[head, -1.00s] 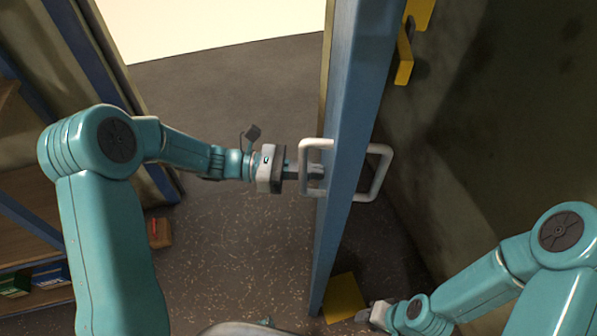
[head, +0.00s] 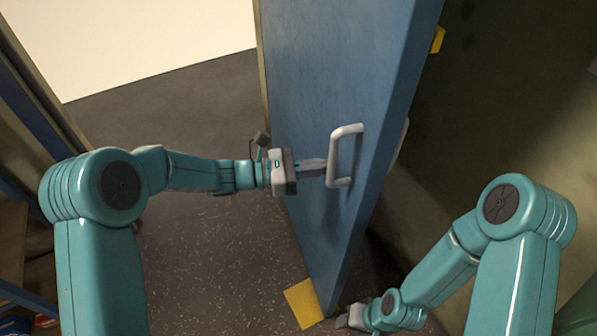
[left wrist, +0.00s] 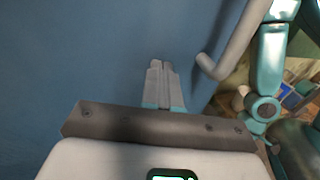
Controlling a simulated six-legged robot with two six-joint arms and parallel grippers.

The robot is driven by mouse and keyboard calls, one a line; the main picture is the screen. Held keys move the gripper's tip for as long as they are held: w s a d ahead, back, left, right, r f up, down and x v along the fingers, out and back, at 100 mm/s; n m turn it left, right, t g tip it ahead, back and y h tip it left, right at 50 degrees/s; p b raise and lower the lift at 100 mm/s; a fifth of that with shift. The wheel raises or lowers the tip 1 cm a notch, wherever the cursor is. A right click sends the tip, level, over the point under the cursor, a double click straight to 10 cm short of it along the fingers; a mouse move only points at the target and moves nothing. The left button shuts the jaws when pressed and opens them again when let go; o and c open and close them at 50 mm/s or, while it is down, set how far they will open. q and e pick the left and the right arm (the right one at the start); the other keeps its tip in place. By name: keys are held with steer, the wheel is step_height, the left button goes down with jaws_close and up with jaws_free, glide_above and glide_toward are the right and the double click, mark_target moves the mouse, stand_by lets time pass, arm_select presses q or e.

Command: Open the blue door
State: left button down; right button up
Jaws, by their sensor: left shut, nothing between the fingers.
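The blue door (head: 310,75) stands swung open in the head view, its broad face turned toward the left. A white D-shaped handle (head: 335,155) is fixed on that face, and part of another handle shows past the door's right edge. My left gripper (head: 322,167) is shut and empty, its fingertips at the door face just left of the handle. In the left wrist view the shut fingers (left wrist: 160,68) point at the blue surface, with the handle (left wrist: 228,50) to their right. Whether they touch the door is unclear. My right gripper (head: 350,318) is low, by the door's bottom edge; its fingers are too small to judge.
A yellow floor patch (head: 303,303) lies at the door's foot. A dark wall (head: 510,100) stands on the right. Shelving (head: 15,250) is at the far left. The speckled floor (head: 205,255) left of the door is clear.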

arm_select(q)
steer(key=w+d+t+b, duration=0.1)
steer(key=w+d+b, duration=0.1)
steer(key=d, duration=0.7)
steer(key=w+d+n+t+b, duration=0.1)
steer(key=w+d, duration=0.4)
steer(key=d, duration=0.4)
steer(key=shift+d+n+y+b, duration=0.2)
steer(key=shift+n+y+b, duration=0.1)
steer(key=shift+b, duration=0.05)
arm_select(e)
steer(key=shift+w+a+f, duration=0.1)
steer(key=shift+f, duration=1.85)
arm_select(q)
steer(key=shift+w+f, duration=0.1)
steer(key=shift+a, duration=0.1)
